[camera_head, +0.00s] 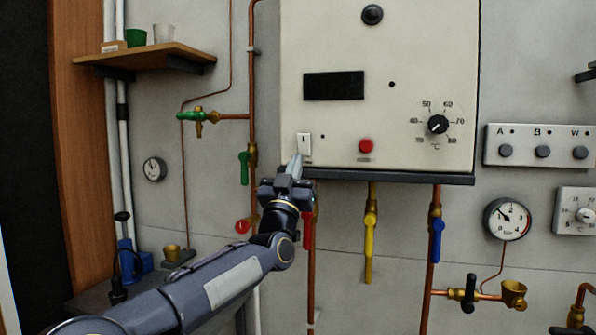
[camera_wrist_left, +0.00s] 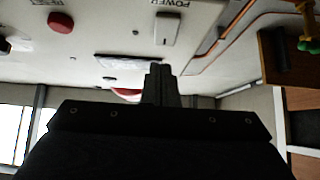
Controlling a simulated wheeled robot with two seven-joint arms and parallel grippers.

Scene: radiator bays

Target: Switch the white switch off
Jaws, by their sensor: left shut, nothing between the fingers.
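The white switch (camera_head: 304,146) is a small rocker at the lower left of the cream boiler panel (camera_head: 430,60). In the left wrist view the white switch (camera_wrist_left: 167,29) shows beside the word POWER, with the view turned upside down. My left gripper (camera_head: 293,164) is shut and empty, its fingertips just below the switch in the head view. In the left wrist view the shut fingers (camera_wrist_left: 154,75) point toward the panel, with a gap in the picture between their tips and the switch. I cannot tell whether they touch the panel. My right gripper is not in view.
A red button (camera_head: 366,146) and a temperature knob (camera_head: 437,124) are on the same panel, right of the switch. Pipes with a green valve handle (camera_head: 244,168), a red handle (camera_head: 307,230) and a yellow handle (camera_head: 369,235) run close below and left. A wooden shelf (camera_head: 150,54) juts out at upper left.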

